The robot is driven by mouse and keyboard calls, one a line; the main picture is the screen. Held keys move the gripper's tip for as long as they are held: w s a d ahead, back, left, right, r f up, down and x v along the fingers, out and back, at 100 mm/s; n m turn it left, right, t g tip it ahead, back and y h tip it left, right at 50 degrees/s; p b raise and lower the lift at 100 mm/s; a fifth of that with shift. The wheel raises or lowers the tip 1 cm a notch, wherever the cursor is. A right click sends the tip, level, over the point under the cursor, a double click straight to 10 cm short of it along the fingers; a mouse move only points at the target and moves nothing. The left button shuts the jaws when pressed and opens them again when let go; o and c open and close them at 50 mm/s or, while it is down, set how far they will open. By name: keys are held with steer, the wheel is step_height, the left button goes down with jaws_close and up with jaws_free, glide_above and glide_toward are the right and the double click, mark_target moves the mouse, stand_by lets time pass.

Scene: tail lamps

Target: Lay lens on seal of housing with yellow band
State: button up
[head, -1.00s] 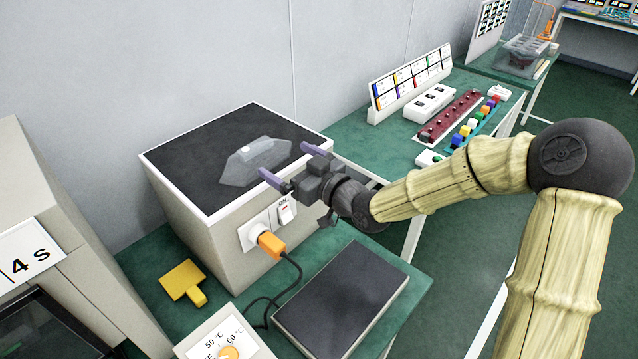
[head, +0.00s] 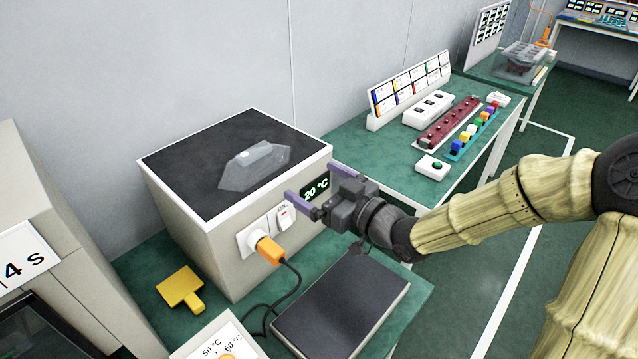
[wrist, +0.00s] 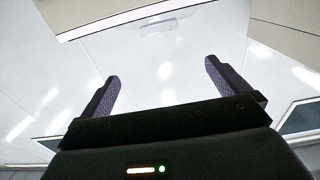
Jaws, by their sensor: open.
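A clear, angular lens-like piece (head: 250,172) with a pale raised part lies on the dark top of a white-edged box (head: 185,180). I cannot tell for sure that it is the lens. My gripper (head: 311,182) is open and empty at the box's right front side, apart from the clear piece. Its two purple fingers point toward the box; they also show in the wrist view (wrist: 161,72), with nothing between them. I cannot make out a housing with a yellow band or its seal in any view.
A yellow T-shaped piece (head: 181,288) and a dark flat plate (head: 342,300) lie on the green bench. Coloured blocks (head: 470,134) stand further back, beside a dark red strip (head: 449,122).

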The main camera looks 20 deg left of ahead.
stand_by(0.3)
steer(key=d+f+m+h, duration=0.5)
steer(key=d+f+h, duration=0.65)
steer(key=d, duration=0.35)
steer(key=s+d+f+m+g+h, duration=0.1)
steer(key=s+d+m+g+h, duration=0.3)
steer(key=s+d+m, duration=0.3)
steer(key=s+d+g, duration=0.1)
steer(key=s+d, duration=0.4)
steer(key=d, duration=0.2)
steer(key=shift+f+m+g, duration=0.3)
steer(key=shift+f, duration=0.1)
steer(key=shift+d+h, duration=0.1)
steer(key=shift+h, duration=0.15)
steer(key=p+v, duration=0.2)
steer(key=w+p+v, duration=0.1)
steer(key=p, duration=0.1)
steer(key=shift+s+r, duration=0.15)
steer(key=shift+r, duration=0.35)
